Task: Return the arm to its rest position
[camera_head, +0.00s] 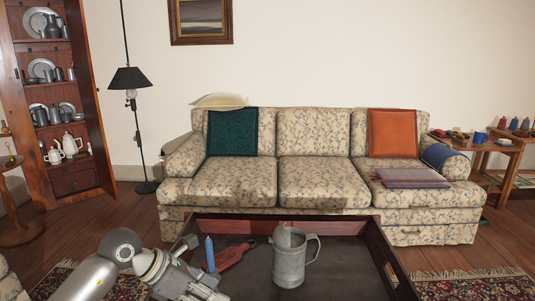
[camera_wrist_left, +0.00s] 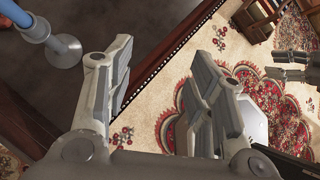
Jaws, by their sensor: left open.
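My left gripper (camera_head: 207,287) comes in from the left, low in the head view, at the near left part of a dark wooden tray-like table (camera_head: 340,260). In the left wrist view the two fingers of the left gripper (camera_wrist_left: 162,75) are spread apart with nothing between them. The patterned rug (camera_wrist_left: 262,85) and the table edge (camera_wrist_left: 172,48) show beyond them.
On the table are a pewter mug (camera_head: 289,262), a reddish paddle-like object (camera_head: 232,256) and a slim blue object (camera_head: 210,254) near my left gripper. The blue object's grey base (camera_wrist_left: 65,50) shows in the left wrist view. A sofa (camera_head: 320,185) stands behind the table.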

